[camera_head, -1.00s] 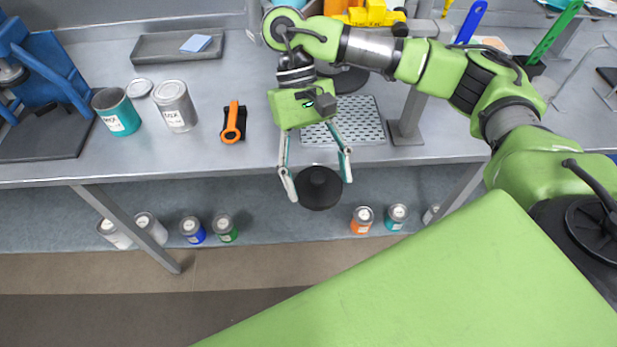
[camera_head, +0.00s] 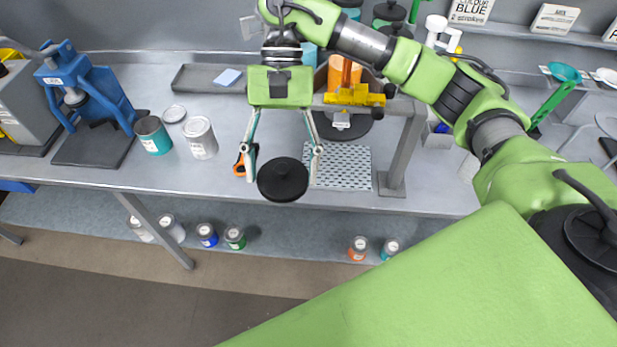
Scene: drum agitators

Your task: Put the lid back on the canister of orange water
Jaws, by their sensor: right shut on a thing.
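My right gripper (camera_head: 284,153) is shut on a round black lid (camera_head: 282,182), which hangs between its fingertips above the front part of the bench. The canister of orange water (camera_head: 346,70) stands farther back on the bench, right of the gripper's body. Its orange side shows behind a yellow clamp, and my right arm passes in front of its upper part, so its top is largely hidden. My left gripper is not in view.
A perforated plate (camera_head: 343,168) lies right of the lid, beside a grey stand post (camera_head: 402,150). An orange-handled tool (camera_head: 241,162) is partly behind the gripper. Teal (camera_head: 152,136) and grey (camera_head: 200,139) cans and a blue press (camera_head: 88,85) stand left.

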